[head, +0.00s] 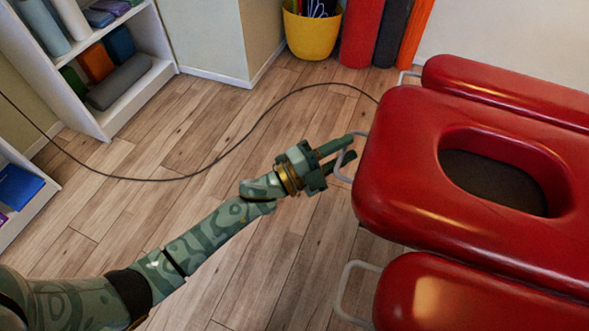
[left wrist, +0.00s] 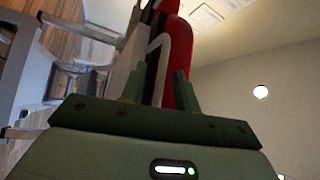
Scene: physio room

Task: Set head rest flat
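The head rest (head: 410,180) is a thick red pad with an oval face hole, at the right of the head view. It seems to sit above the pads beside it; I cannot tell its exact angle. A pale wire loop handle (head: 343,165) sticks out from its near end. My left gripper (head: 352,148) is at this handle with its two green fingers apart. In the left wrist view the handle (left wrist: 154,48) passes between the open fingers, with the red pad (left wrist: 179,62) behind. My right gripper is not in view.
Red side pads (head: 515,92) and (head: 440,300) flank the head rest, each with a wire loop. A dark cable (head: 205,172) crosses the wooden floor. A white shelf (head: 130,95), a yellow bucket (head: 311,35) and rolled mats (head: 361,32) stand behind. Floor left of the table is otherwise clear.

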